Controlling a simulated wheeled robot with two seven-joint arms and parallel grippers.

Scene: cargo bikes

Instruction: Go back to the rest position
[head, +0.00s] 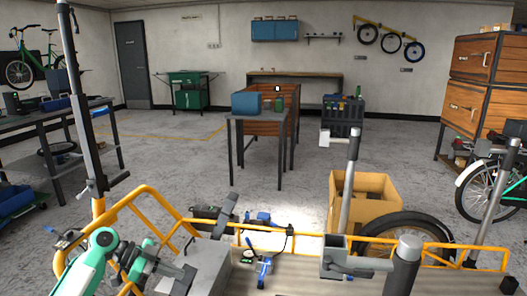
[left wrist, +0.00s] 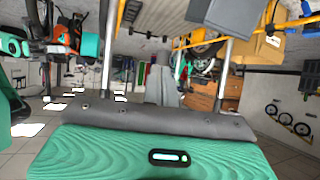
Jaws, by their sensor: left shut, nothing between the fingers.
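My left arm, white and green, comes in at the lower left of the head view. The yellow tube frame of a cargo bike (head: 140,205) rises around and behind this arm. In the left wrist view, which is turned over, a green wood-grained surface (left wrist: 150,152) with a dark slot fills the bottom; I cannot tell what it belongs to. My right gripper does not show.
A grey stand clamp (head: 340,258) and post stand at the front right, near a black wheel (head: 405,232) and a cardboard box (head: 362,198). A blue-handled tool (head: 263,268) lies on the bike's bed.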

